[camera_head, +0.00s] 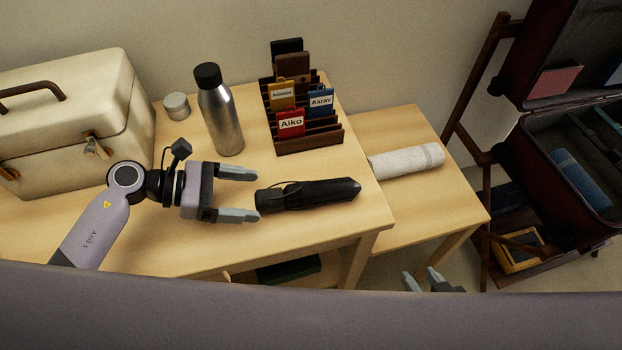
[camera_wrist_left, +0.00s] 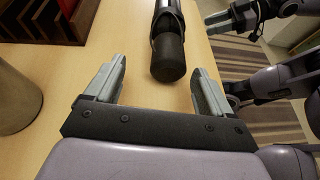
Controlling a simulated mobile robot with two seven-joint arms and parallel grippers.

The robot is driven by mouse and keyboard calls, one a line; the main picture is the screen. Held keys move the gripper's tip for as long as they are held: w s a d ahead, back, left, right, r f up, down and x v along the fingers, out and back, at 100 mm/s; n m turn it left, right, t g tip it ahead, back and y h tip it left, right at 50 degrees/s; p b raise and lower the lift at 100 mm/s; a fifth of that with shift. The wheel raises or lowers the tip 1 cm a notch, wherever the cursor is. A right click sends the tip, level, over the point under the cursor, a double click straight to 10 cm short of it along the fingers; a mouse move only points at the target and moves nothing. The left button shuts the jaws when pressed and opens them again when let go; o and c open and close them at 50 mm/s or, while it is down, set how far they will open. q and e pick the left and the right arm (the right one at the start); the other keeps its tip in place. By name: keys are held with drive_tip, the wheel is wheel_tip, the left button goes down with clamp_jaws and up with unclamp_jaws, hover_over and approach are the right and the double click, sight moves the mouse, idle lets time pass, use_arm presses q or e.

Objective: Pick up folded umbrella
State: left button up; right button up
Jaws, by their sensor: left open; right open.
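The folded umbrella (camera_head: 310,194) is black and lies on the wooden table, roughly left to right in the head view, near the front edge. My left gripper (camera_head: 248,194) is open and empty, just left of the umbrella's near end, with its fingers pointing toward it. In the left wrist view the umbrella (camera_wrist_left: 168,45) lies ahead of the open fingers, its end close to the space between the tips. My right gripper (camera_head: 423,280) is open at the bottom of the head view, below the lower table, mostly hidden. It also shows in the left wrist view (camera_wrist_left: 238,22).
A steel bottle (camera_head: 220,115), a small grey tin (camera_head: 177,106) and a cream case (camera_head: 65,125) stand behind my left arm. A wooden rack (camera_head: 322,139) holds several name tags. A rolled towel (camera_head: 405,160) lies on the lower table. An open suitcase (camera_head: 535,120) stands right.

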sight(278, 196)
use_arm(q)
drive_tip(key=d, duration=0.2)
drive_tip(key=d+p, duration=0.1)
drive_tip(key=d+f, duration=0.1)
drive_tip(key=d, duration=0.1)
drive_tip(key=shift+w+d, duration=0.15)
drive_tip(key=shift+d, duration=0.2)
drive_tip(key=shift+w+d+f, duration=0.1)
drive_tip(key=shift+d+f, duration=0.1)
drive_tip(key=shift+d, duration=0.2)
drive_tip(key=c, duration=1.3)
drive_tip(key=shift+c, duration=0.3)
drive_tip(key=shift+r+p, duration=0.2)
drive_tip(key=shift+p, duration=0.1)
